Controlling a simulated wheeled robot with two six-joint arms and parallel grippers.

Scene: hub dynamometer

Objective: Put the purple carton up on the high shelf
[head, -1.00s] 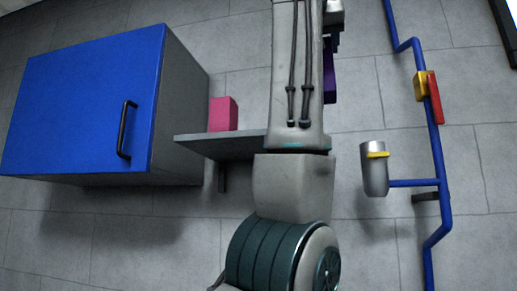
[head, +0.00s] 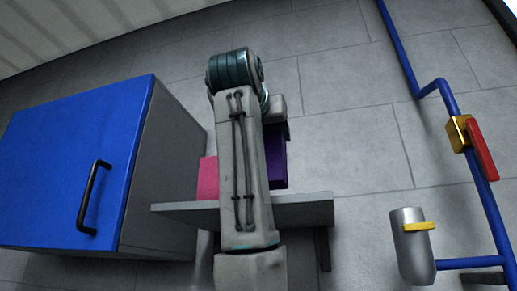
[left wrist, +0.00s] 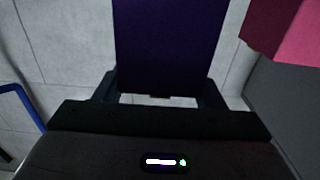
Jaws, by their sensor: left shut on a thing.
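The purple carton (head: 277,160) shows in the head view just right of my left arm, partly hidden behind it. It is over the right part of the grey wall shelf (head: 305,208), its lower edge close to the board. I cannot tell whether it touches. In the left wrist view the carton (left wrist: 170,45) sits between the two fingers of my left gripper (left wrist: 158,95), which is shut on it. In the head view the arm hides most of this gripper. My right gripper is not in view.
A pink box (head: 207,180) stands on the shelf's left part, partly behind my arm; it also shows in the left wrist view (left wrist: 283,30). A blue-fronted cabinet (head: 75,165) is at left. A blue pipe (head: 405,65) with a red-handled valve and a metal cup (head: 411,245) are at right.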

